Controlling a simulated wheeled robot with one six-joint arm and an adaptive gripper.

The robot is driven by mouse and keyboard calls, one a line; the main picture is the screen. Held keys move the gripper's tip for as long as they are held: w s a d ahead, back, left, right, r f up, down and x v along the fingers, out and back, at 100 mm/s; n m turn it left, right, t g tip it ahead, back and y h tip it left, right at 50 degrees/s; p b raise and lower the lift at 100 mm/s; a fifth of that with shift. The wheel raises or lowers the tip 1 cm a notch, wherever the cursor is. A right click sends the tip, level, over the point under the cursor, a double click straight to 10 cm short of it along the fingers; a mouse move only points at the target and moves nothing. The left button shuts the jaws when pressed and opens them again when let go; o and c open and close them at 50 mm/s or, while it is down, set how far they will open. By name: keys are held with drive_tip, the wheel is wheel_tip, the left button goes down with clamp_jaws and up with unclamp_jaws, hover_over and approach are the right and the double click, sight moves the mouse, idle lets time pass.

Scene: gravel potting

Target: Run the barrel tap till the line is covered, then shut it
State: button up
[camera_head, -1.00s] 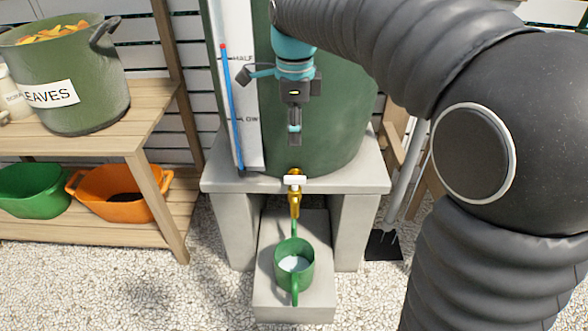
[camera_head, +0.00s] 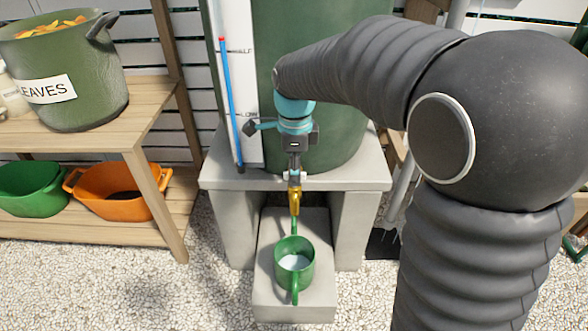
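The green barrel (camera_head: 335,110) stands on a grey block stand with a white level gauge (camera_head: 236,75) on its front. The brass tap (camera_head: 295,198) sticks out low on the barrel, with its pale handle (camera_head: 302,177) on top. My gripper (camera_head: 294,176) points down at the tap handle from above; its fingers are too small and overlapped to tell whether they touch or close on it. A green watering can (camera_head: 296,276) stands upright under the tap on the low step. Pale, watery contents show inside it; I cannot make out a line.
The grey stand (camera_head: 350,184) has legs on both sides of the can. A wooden shelf (camera_head: 150,100) at left holds a green leaves bucket (camera_head: 65,85), an orange tub (camera_head: 112,192) and a green tub (camera_head: 32,190). Gravel floor is open in front.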

clamp_jaws()
drive_tip(key=shift+r+n, duration=0.1)
drive_tip(key=shift+n, duration=0.2)
drive_tip(key=n+p, duration=0.2)
drive_tip(key=n, duration=0.3)
drive_tip(key=n+p, duration=0.1)
drive_tip(key=n, duration=0.5)
drive_tip(key=shift+p, duration=0.3)
idle(0.4)
unclamp_jaws()
